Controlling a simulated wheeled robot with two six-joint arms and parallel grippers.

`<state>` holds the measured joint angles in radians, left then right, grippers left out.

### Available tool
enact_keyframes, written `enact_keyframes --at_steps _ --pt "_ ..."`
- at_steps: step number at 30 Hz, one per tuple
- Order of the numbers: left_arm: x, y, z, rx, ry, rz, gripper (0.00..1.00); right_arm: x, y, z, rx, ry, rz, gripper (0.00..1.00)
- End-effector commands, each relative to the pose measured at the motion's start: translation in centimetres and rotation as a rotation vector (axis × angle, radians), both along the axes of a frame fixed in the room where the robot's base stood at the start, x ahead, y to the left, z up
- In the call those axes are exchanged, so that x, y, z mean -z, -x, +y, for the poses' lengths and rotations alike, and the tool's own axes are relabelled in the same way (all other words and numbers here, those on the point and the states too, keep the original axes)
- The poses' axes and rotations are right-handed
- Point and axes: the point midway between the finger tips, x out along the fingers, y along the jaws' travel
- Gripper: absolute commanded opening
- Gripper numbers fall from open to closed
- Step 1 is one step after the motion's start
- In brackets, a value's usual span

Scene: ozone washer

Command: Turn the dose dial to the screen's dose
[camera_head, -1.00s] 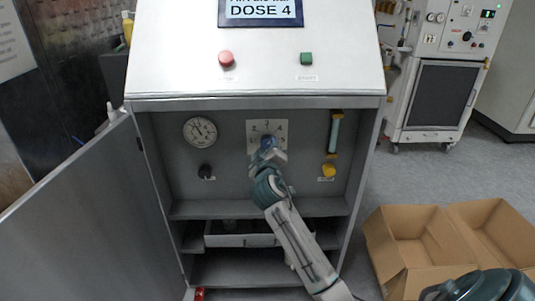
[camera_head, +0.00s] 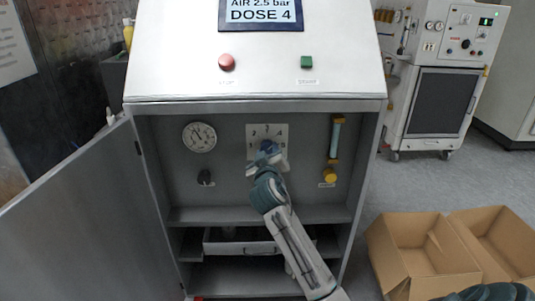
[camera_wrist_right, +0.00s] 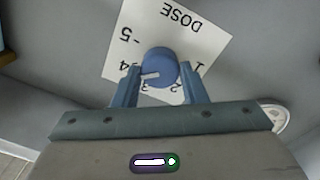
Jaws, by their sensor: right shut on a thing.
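The screen (camera_head: 261,12) on the cabinet's sloped top reads "AIR 2.5 bar" and "DOSE 4". The dose dial is a round blue knob (camera_wrist_right: 162,64) with a white pointer, on a white plate (camera_wrist_right: 200,42) marked DOSE and numbered. The plate looks upside down in the right wrist view. The pointer aims left and slightly down, close to the 4; exact alignment is hard to tell. My right gripper (camera_wrist_right: 163,82) is shut on the dial, one finger each side. In the head view it hides much of the dial and lower plate (camera_head: 267,131). My left gripper is out of view.
The open cabinet door (camera_head: 85,215) stands at the left. A gauge (camera_head: 199,137) and black knob (camera_head: 205,177) are left of the dial; a flow tube (camera_head: 335,139) with yellow knob (camera_head: 329,175) is right. Below is a drawer (camera_head: 240,247). Cardboard boxes (camera_head: 395,248) lie at the right.

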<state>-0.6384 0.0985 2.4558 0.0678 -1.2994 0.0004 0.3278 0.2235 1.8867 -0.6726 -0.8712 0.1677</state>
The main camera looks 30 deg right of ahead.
Motion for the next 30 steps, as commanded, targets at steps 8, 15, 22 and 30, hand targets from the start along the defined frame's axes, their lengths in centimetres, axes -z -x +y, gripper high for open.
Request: enact_keyframes --at_steps 8,15,22,30 --pt "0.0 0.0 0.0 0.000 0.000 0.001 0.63 0.0 0.0 0.0 0.000 0.001 0.001 0.60" --pt "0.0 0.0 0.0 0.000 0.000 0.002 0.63 0.0 0.1 0.0 0.000 0.001 0.001 0.60" --pt "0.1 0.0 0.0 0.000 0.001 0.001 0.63 0.1 2.3 1.6 0.000 -0.001 0.001 0.60" --pt "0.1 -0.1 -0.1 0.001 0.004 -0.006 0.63 0.2 6.9 4.5 0.000 -0.003 0.001 0.60"
